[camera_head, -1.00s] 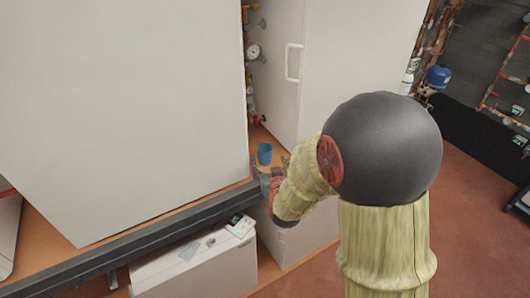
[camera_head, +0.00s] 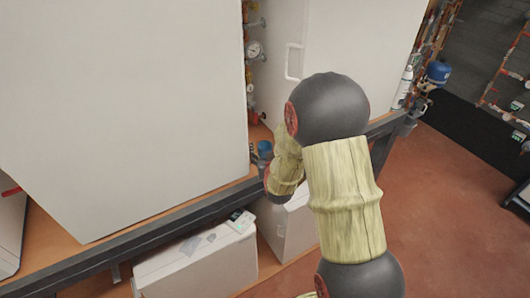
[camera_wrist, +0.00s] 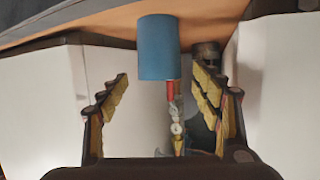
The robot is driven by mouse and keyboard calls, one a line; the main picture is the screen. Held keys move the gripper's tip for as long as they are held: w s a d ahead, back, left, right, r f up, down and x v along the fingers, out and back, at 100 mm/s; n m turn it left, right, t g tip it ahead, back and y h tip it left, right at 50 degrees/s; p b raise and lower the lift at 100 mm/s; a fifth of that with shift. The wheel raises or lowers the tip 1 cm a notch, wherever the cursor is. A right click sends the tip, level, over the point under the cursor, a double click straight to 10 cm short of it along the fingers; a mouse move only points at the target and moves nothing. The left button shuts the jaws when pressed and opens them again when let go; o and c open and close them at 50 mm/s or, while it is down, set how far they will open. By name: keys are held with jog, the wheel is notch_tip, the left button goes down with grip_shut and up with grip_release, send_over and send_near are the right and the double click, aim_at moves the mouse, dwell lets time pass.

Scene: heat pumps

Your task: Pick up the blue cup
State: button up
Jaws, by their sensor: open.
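The blue cup (camera_wrist: 159,48) is in the upper middle of the wrist view, where the picture looks upside down and the wooden shelf is at the top. In the head view the cup (camera_head: 265,148) is small, on the wooden shelf between the big white cabinets, partly hidden by my arm. My gripper (camera_wrist: 159,76) is open, one finger on each side in the wrist view, with the cup in line with the gap between them. I cannot tell whether the cup is between the fingertips or just beyond. Nothing shows as held.
A large white panel (camera_head: 120,100) stands left of the cup and a white cabinet with a handle (camera_head: 340,55) to the right. Pipes and a gauge (camera_head: 253,49) are behind the cup. A dark rail (camera_head: 150,228) runs along the shelf front. White boxes (camera_head: 195,262) stand below.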

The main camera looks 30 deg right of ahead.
aim_at(264, 143)
jog(key=shift+p+x, duration=0.35)
jog(key=shift+x, duration=1.25)
jog(key=shift+s, duration=0.1)
jog(key=shift+c, duration=0.5)
jog(key=c, duration=1.1)
